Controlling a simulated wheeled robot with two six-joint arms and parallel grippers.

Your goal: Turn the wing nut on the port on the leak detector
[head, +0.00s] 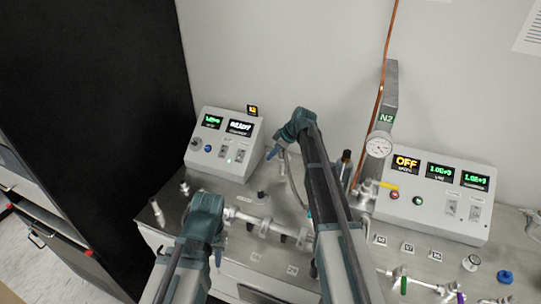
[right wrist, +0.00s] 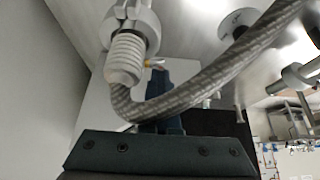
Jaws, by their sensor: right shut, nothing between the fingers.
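The left grey console (head: 232,146) with two lit displays, one seemingly reading READY, looks like the leak detector; I cannot read its label. In the right wrist view a pale ring clamp (right wrist: 128,20) sits at the end of a white ribbed fitting (right wrist: 126,60) with a grey braided hose (right wrist: 200,88). A small brass piece (right wrist: 155,62), possibly the wing nut, shows beside the clamp. My right gripper (head: 271,153) is shut and empty near the hose; its blue fingers (right wrist: 168,78) appear close to the brass piece, contact unclear. My left gripper (head: 217,259) points down over the bench front; its jaw opening is unclear.
A second console (head: 430,200) reading OFF stands at right. A metal pipe run (head: 262,224) lies between my arms. Loose fittings (head: 471,262) sit at front right.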

